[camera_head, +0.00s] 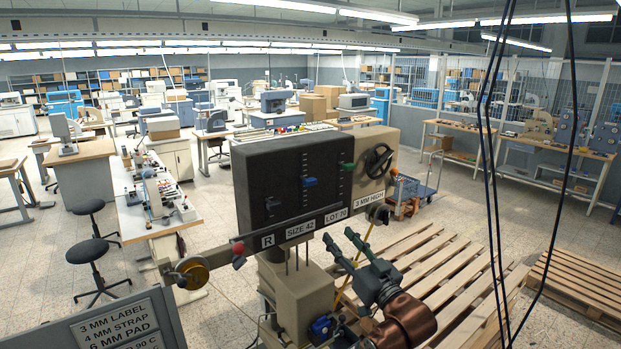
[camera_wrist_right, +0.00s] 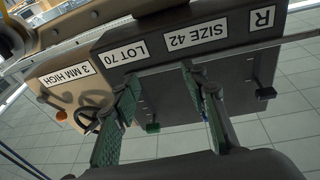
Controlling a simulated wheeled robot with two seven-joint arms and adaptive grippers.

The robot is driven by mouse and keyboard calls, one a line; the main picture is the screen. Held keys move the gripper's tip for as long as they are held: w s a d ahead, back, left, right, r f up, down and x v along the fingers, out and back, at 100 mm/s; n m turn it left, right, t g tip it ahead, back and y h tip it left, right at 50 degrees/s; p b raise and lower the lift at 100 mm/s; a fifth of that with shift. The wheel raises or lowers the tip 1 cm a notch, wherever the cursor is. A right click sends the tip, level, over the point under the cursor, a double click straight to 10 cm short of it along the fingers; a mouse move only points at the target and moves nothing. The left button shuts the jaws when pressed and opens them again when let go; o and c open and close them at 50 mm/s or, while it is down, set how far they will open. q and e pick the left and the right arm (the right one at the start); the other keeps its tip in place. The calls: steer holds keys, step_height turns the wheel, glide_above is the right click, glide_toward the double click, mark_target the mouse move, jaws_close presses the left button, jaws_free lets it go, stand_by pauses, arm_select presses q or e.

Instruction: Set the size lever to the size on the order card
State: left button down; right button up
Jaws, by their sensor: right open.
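A dark panel (camera_head: 258,165) on a beige machine carries a black knob (camera_head: 272,203), a blue knob (camera_head: 310,182) and a green knob (camera_head: 347,166) at different heights along vertical scales. Which one is the size lever is not marked. Labels below read R, SIZE 42 (camera_head: 300,229), LOT 70 and 3 MM HIGH. My right gripper (camera_head: 340,239) is open and empty, in front of and below the panel's lower right. In the right wrist view its fingers (camera_wrist_right: 159,76) stand apart, with the green knob (camera_wrist_right: 152,127) between them and the black knob (camera_wrist_right: 265,93) to the right. My left gripper is out of view.
A sign (camera_head: 117,329) at lower left lists 3 MM LABEL, 4 MM STRAP and 6 MM PAD; its lower part is cut off. A red ball knob (camera_head: 238,248) and a brass wheel (camera_head: 192,273) stick out left. A black handwheel (camera_head: 378,160) is on the right. Pallets (camera_head: 455,262) lie behind.

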mark_target(312, 183)
steer(key=s+a+r+n+y, duration=0.1)
steer(key=s+a+r+y, duration=0.1)
steer(key=r, duration=0.4)
steer(key=s+a+r+n+y, duration=0.1)
steer(key=s+a+r, duration=0.1)
steer(key=r, duration=0.5)
steer(key=shift+t, duration=0.3)
steer(key=p+x, duration=0.3)
steer(key=x, duration=0.3)
steer(key=shift+w+f, duration=0.1)
steer(key=shift+w, duration=0.1)
steer(key=shift+w+a, duration=0.35)
steer(key=shift+w, duration=0.15)
steer(key=shift+c, duration=0.6)
jaws_close()
